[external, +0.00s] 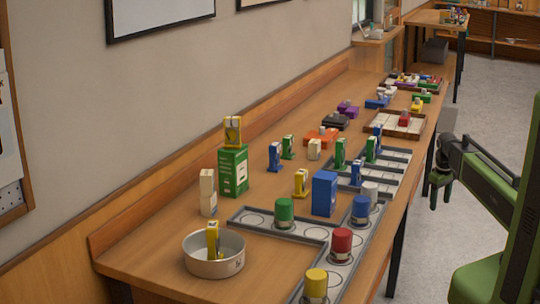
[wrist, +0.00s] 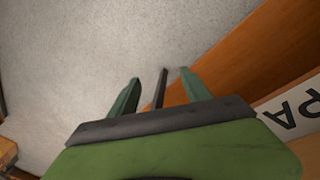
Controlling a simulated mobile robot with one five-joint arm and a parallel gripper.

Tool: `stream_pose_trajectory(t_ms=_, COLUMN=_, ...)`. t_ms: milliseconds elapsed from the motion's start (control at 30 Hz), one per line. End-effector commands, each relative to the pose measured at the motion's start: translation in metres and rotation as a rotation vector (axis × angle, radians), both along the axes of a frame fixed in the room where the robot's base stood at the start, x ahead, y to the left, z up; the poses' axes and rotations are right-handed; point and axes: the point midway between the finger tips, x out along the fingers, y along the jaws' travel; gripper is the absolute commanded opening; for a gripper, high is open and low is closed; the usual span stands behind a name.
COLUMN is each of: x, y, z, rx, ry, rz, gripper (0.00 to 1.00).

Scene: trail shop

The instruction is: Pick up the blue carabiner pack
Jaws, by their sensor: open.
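Small upright blue packs stand on the long wooden table in the external view. One blue pack (external: 274,157) is beside a small green pack, another blue pack (external: 356,172) stands at the grey divided tray, and a third blue pack (external: 378,131) is farther back, partly hidden. I cannot tell from their size which holds carabiners. My gripper (external: 435,193) hangs off the table's right side, over the floor, away from the packs. In the wrist view my gripper (wrist: 160,82) is open, with nothing between its fingers; no blue pack shows there.
A blue box (external: 324,194), green box (external: 233,172), white bowl (external: 214,267) and colored cylinders, including a red one (external: 341,242), crowd the near table. A grey tray (external: 277,229) and brown trays (external: 397,129) hold items. The floor (external: 490,110) beyond my arm is clear.

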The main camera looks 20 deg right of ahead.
Motion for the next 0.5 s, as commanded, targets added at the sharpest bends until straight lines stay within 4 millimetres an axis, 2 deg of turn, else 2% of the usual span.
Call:
stream_pose_trajectory(t_ms=33, x=0.004, y=-0.012, z=0.053, rx=-0.008, ry=-0.003, rz=0.008, gripper=0.56)
stream_pose_trajectory(t_ms=100, x=0.009, y=-0.019, z=0.087, rx=-0.019, ry=-0.005, rz=0.031, gripper=0.56)
stream_pose_trajectory(t_ms=167, x=0.017, y=-0.011, z=0.116, rx=-0.020, ry=-0.002, rz=0.066, gripper=0.56)
stream_pose_trajectory(t_ms=267, x=0.034, y=0.037, z=0.161, rx=-0.005, ry=0.016, rz=0.159, gripper=0.56)
stream_pose_trajectory(t_ms=300, x=0.041, y=0.065, z=0.178, rx=0.005, ry=0.026, rz=0.203, gripper=0.56)
stream_pose_trajectory(t_ms=367, x=0.048, y=0.108, z=0.205, rx=0.020, ry=0.044, rz=0.271, gripper=0.56)
stream_pose_trajectory(t_ms=400, x=0.051, y=0.138, z=0.224, rx=0.029, ry=0.056, rz=0.317, gripper=0.56)
stream_pose_trajectory(t_ms=467, x=0.054, y=0.183, z=0.253, rx=0.045, ry=0.075, rz=0.386, gripper=0.56)
stream_pose_trajectory(t_ms=500, x=0.054, y=0.212, z=0.271, rx=0.053, ry=0.088, rz=0.430, gripper=0.56)
